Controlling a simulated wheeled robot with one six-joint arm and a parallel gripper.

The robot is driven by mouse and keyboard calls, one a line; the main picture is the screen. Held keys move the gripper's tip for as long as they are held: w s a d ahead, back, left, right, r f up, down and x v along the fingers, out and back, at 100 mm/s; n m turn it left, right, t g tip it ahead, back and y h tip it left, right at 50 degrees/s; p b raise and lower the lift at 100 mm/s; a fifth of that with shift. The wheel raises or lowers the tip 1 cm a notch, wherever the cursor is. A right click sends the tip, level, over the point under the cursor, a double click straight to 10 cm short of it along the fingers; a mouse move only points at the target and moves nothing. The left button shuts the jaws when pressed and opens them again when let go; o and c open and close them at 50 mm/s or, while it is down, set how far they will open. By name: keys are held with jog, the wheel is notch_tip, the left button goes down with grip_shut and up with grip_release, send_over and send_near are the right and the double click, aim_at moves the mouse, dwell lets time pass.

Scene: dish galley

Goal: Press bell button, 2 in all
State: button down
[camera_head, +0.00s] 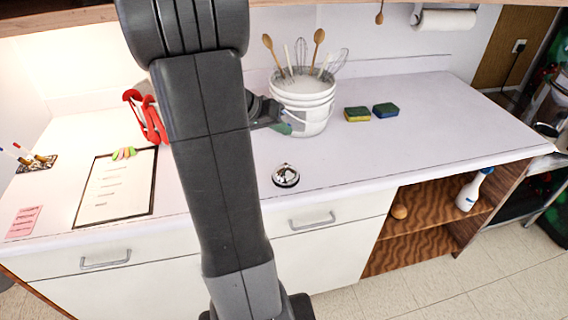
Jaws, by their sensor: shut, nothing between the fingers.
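The bell (286,176) is a small round silver dome with a dark base. It stands near the front edge of the white counter, just right of my arm; its button is too small to make out clearly. My gripper (284,128) shows partly from behind my arm, in front of the white bucket in the picture. It is shut and empty, apart from the bell and farther back in the picture. My arm hides part of the gripper.
The white bucket (305,98) holds whisks and wooden spoons. Two sponges (357,114) (386,110) lie to its right. A clipboard (117,188), red tongs or a similar red item (150,118), and a pen holder (37,163) are at the left. The counter right of the bell is clear.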

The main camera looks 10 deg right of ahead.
jog(key=shift+f, duration=0.15)
jog(key=b, duration=0.4)
send_over(286, 164)
jog(key=a, duration=0.1)
notch_tip(286, 164, down, 7)
jog(key=shift+f, duration=0.15)
jog(key=shift+f+b, duration=0.65)
jog(key=shift+b, duration=0.05)
jog(key=shift+f, duration=0.1)
dwell(1.1)
jog(key=shift+f+b, duration=0.35)
jog(key=shift+b, duration=0.5)
jog(key=shift+f+b, duration=0.45)
jog(key=shift+b, duration=0.35)
dwell(0.4)
jog(key=shift+r, duration=0.15)
jog(key=shift+r+p, duration=0.35)
jog(key=shift+r, duration=0.45)
